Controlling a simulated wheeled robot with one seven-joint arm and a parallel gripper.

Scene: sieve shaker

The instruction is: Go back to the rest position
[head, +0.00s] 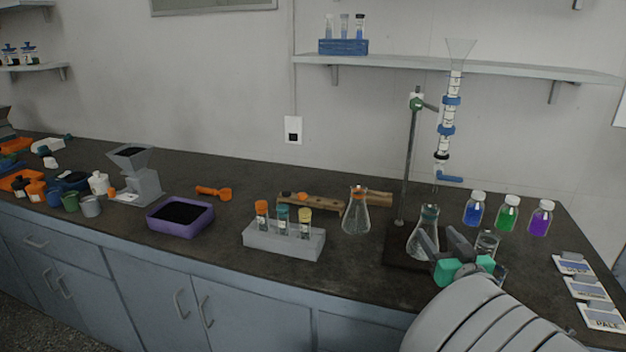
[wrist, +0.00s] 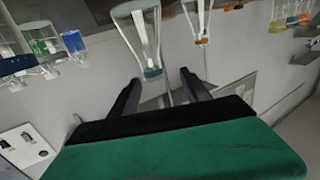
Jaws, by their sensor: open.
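My gripper (head: 437,232) is open at the front right of the bench, close to the flask with a teal collar (head: 423,243) on the burette stand's dark base. In the wrist view, which looks inverted, the two dark fingertips (wrist: 160,77) are spread apart with nothing pinched. The teal-collared flask (wrist: 143,40) appears there at and beyond the tips, nearer the left finger. I cannot tell how far the tips are from its neck. In the head view the gripper hides part of this flask and its base.
The burette (head: 448,128) hangs above the flask. A small beaker (head: 487,243) stands right beside my gripper. Blue (head: 474,210), green and purple bottles and cards (head: 587,288) lie further right. An orange-collared flask (head: 356,213) and a tube rack (head: 284,240) stand left. Bench front between rack and stand is clear.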

